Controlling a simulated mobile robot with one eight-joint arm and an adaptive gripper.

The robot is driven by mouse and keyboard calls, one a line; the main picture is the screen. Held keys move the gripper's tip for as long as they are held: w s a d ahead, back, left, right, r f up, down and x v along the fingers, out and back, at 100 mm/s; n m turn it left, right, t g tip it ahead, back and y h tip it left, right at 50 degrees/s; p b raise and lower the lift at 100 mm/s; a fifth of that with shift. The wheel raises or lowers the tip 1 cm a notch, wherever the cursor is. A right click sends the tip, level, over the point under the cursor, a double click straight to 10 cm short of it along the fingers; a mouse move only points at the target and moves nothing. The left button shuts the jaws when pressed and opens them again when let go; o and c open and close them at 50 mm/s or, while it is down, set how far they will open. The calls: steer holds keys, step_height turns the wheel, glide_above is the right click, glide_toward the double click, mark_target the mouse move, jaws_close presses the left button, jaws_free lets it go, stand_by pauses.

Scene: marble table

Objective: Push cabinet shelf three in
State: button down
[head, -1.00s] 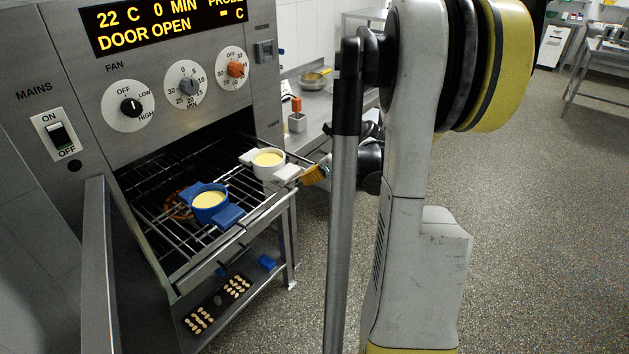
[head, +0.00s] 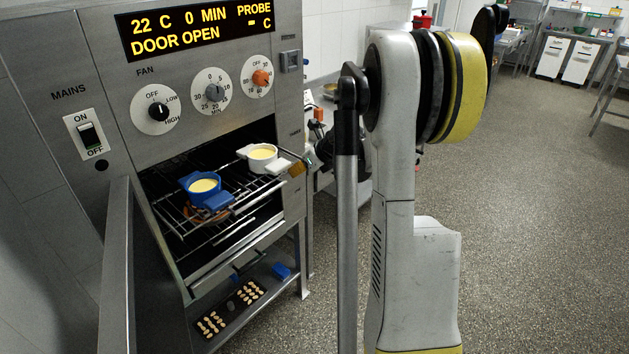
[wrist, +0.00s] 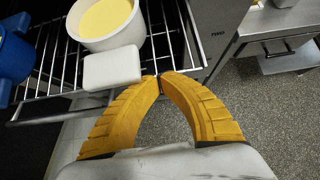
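The wire rack shelf (head: 266,192) sits partly inside the open oven cabinet (head: 205,60), its front part sticking out. It bears a white pot (head: 262,153) with yellow filling at the right and a blue pot (head: 205,187) with yellow filling at the left. My gripper (head: 294,170) is at the rack's right front, mostly hidden behind the cabinet edge and my arm. In the wrist view, its yellow fingertips (wrist: 160,80) meet at the rack's front bar (wrist: 60,118), beside the white pot's handle (wrist: 112,68). No object shows between them.
The cabinet door (head: 117,275) stands open at the left. Below the rack, a dark tray (head: 230,311) holds several small pale pieces, with a blue block (head: 282,271) near it. A metal counter (wrist: 275,22) stands to the right. The floor at right is clear.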

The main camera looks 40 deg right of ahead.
steer(key=w, duration=0.6)
steer(key=w+a, duration=0.1)
steer(key=w, duration=0.5)
steer(key=w+p, duration=0.1)
steer(key=w, duration=0.5)
steer(key=shift+w+a, duration=0.25)
steer(key=shift+w, duration=0.1)
